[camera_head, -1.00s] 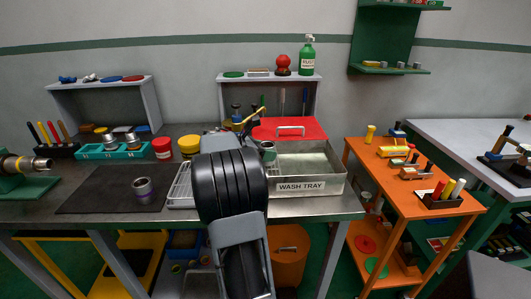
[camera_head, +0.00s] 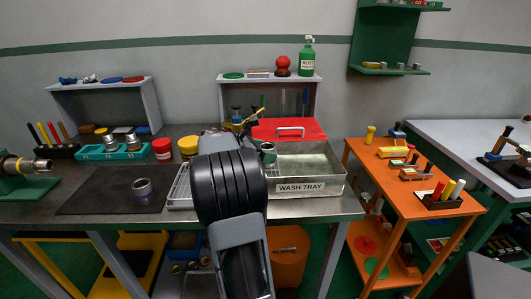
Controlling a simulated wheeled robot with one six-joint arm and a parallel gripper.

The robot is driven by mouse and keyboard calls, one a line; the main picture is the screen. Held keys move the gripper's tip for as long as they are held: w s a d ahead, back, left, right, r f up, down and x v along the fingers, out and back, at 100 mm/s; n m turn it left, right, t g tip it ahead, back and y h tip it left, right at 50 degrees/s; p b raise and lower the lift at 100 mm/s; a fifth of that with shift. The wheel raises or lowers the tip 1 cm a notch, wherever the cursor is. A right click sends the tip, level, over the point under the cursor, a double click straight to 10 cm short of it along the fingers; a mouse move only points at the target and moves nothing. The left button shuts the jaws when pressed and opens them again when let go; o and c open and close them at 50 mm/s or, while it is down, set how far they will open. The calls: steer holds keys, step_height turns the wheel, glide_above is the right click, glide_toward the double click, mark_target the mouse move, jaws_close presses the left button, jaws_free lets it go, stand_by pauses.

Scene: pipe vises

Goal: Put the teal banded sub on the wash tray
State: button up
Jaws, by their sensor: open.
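A small metal sub with a teal-green band (camera_head: 268,153) shows just right of my arm, at the left end of the wash tray (camera_head: 305,187). Its lower part is partly covered, and I cannot tell whether it rests in the tray or sits at its wall. The wash tray is an open metal box with a label on its front wall, and the visible part of its floor is bare. My black and grey arm reaches up the middle of the view and hides my gripper, so its fingers cannot be made out.
A purple-banded sub (camera_head: 143,191) stands on the dark mat (camera_head: 95,192). A teal rack (camera_head: 112,153) holds metal subs at the back left. A wire rack (camera_head: 180,190) lies left of my arm. A red lid (camera_head: 285,127) is behind the tray. An orange bench (camera_head: 375,165) stands right.

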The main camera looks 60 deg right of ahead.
steer(key=p+v, duration=0.1)
steer(key=v, duration=1)
steer(key=a+f+t, duration=0.1)
steer(key=a, duration=0.1)
steer(key=a+f+m+t+y, duration=0.1)
steer(key=a, duration=0.2)
steer(key=a+f+m+t+y, duration=0.1)
steer(key=a, duration=0.2)
steer(key=shift+a, duration=0.2)
steer(key=s+a+f+m+t+y, duration=0.2)
steer(key=a+f+m+y, duration=0.1)
steer(key=a, duration=0.5)
steer(key=s+a+f+m+t+y, duration=0.2)
steer(key=a+f+m+y, duration=0.1)
steer(key=a, duration=0.6)
steer(key=s+a+f+m+t+y, duration=0.2)
steer(key=a+f+m+t+y, duration=0.1)
steer(key=a, duration=0.5)
steer(key=shift+s+a+f+m, duration=0.25)
steer(key=shift+s+m, duration=0.05)
steer(key=shift+m, duration=0.1)
